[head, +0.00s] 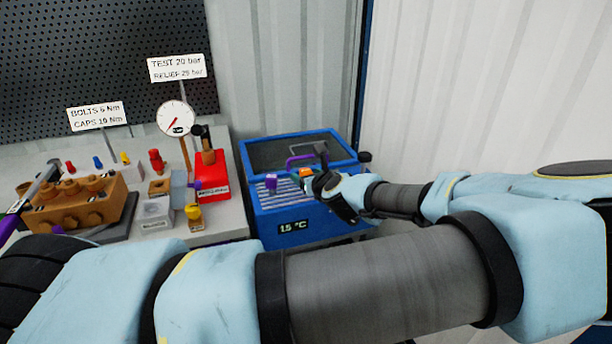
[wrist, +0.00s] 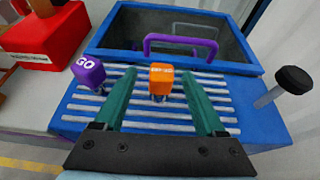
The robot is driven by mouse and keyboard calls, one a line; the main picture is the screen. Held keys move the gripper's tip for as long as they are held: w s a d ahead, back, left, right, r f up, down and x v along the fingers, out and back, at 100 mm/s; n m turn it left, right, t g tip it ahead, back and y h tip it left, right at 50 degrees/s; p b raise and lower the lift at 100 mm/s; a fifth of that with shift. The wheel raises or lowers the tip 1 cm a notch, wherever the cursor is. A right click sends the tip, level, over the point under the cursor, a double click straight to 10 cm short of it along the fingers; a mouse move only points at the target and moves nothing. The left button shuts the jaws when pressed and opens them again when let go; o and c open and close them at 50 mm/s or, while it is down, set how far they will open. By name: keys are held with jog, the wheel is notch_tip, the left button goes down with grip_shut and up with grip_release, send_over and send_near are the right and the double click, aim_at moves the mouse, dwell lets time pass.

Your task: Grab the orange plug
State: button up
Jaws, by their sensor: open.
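The orange plug (wrist: 160,78) is a small block with white lettering. It stands on the grey slatted top of the blue machine, and it also shows in the head view (head: 306,172), partly beside my gripper. My gripper (wrist: 158,90) is open, with its two green fingers on either side of the plug in the wrist view. A gap shows between the plug and each finger. In the head view my gripper (head: 322,180) is over the front right of the blue machine, and its fingertips are hard to make out.
A purple GO block (wrist: 88,72) stands left of the left finger. A purple handle (wrist: 180,42) rises behind the plug at the blue machine's (head: 300,229) open bin. A black knob (wrist: 294,80) is at right. A red box (wrist: 50,32) is at left.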

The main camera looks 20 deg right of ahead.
aim_at(303, 173)
jog(key=p+x, duration=0.3)
jog(key=x, duration=0.1)
jog(key=shift+w+d+f, duration=0.1)
jog(key=shift+w+f, duration=0.05)
jog(key=shift+w, duration=0.05)
jog(key=shift+w+f, duration=0.35)
jog(key=shift+w, duration=0.05)
grip_shut()
